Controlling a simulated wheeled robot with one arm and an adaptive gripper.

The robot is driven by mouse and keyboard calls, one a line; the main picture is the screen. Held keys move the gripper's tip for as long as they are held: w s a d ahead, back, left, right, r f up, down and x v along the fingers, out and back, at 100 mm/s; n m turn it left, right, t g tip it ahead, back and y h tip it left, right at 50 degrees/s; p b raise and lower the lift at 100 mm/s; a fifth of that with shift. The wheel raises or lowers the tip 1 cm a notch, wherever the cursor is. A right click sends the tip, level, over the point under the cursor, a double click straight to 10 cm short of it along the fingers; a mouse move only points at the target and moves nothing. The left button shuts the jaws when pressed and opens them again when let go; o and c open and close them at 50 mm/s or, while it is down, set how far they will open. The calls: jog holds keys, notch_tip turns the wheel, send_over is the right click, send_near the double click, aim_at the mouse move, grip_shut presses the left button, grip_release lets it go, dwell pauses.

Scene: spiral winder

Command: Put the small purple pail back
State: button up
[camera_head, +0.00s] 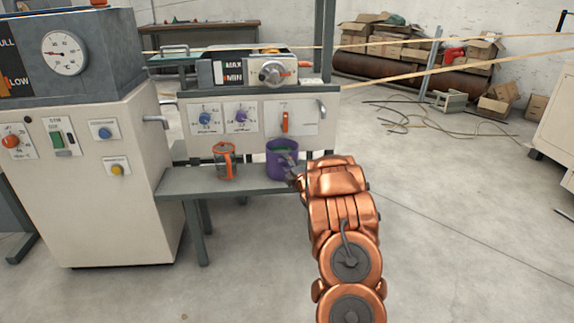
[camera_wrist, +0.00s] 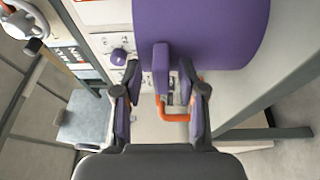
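The small purple pail (camera_head: 281,163) stands upright on the grey bench in front of the panel, with something green showing inside its top. In the wrist view the pail (camera_wrist: 205,30) fills the top of the picture, and its upright purple handle (camera_wrist: 161,70) points between my fingers. My gripper (camera_head: 291,172) is at the right side of the pail. In the wrist view my gripper (camera_wrist: 160,85) is open, one finger on each side of the handle, with a visible gap on both sides.
A clear jug with orange rim and handle (camera_head: 225,161) stands left of the pail on the grey bench (camera_head: 190,184). Open floor lies to the right.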

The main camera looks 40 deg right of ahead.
jog(key=shift+s+r, duration=0.1)
jog(key=p+v, duration=0.3)
jog(key=v, duration=0.8)
jog(key=shift+s, duration=0.4)
jog(key=shift+a, duration=0.15)
jog(key=s+a+r+m+g+y, duration=0.1)
jog(key=s+a+m+g, duration=0.25)
jog(key=a, duration=0.45)
jog(key=s+a+m+g, duration=0.2)
jog(key=a+m+g, duration=0.25)
jog(key=a, duration=0.35)
jog(key=s+a+r+m+g+y, duration=0.1)
jog(key=s+a+m+g, duration=0.2)
jog(key=a+g, duration=0.3)
jog(key=s+a+r+m+g+y, duration=0.1)
jog(key=s+a+r+g+y, duration=0.1)
jog(key=s+a, duration=1)
jog(key=s+a+r+m+g+y, duration=0.2)
jog(key=s+a+g, duration=0.3)
jog(key=s+a, duration=0.8)
jog(key=s, duration=0.3)
jog(key=shift+s+r, duration=0.25)
jog(key=shift+r, duration=0.15)
